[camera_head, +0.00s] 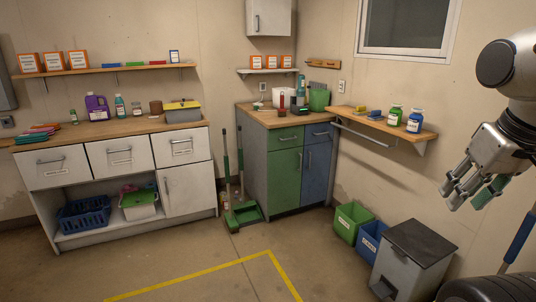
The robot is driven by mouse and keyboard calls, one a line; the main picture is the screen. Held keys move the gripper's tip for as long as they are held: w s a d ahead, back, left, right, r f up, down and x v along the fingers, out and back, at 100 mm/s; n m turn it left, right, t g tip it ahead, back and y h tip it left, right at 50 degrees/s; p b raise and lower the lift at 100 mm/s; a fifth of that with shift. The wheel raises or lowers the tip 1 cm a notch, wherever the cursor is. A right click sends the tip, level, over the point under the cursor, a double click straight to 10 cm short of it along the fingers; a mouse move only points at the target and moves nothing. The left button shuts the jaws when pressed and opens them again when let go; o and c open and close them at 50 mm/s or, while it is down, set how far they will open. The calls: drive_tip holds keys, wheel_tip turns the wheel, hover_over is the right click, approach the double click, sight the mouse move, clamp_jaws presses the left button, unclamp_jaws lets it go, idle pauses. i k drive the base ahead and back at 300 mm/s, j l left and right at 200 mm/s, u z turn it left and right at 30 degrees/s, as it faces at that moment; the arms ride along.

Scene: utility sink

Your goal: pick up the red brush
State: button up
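No object in view is clearly a red brush. A small flat red item (159,62) lies on the long upper-left wall shelf, too small to identify. A dark red upright item (282,105) stands on the corner cabinet top, and I cannot tell what it is. My gripper (467,198) hangs at the right of the view, in front of the right wall. Its fingers are spread apart and point down to the left. A greenish patch shows at one finger, and I cannot tell what it is. My gripper is far from both red items.
A white counter (100,131) stands at left, and a green and blue cabinet (286,165) in the corner. A right wall shelf (385,124) holds bottles and small items. Green and blue bins (352,222) and a grey bin (412,255) stand below. The middle floor is clear.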

sight(281, 109)
drive_tip(key=i+l, duration=0.1)
drive_tip(key=i, duration=2.35)
drive_tip(key=i+u, duration=0.25)
drive_tip(key=i, duration=0.2)
drive_tip(key=i+l+u, duration=0.25)
drive_tip(key=i, duration=0.2)
drive_tip(key=i+l+u, duration=0.2)
drive_tip(key=i, duration=0.3)
drive_tip(key=j, duration=0.1)
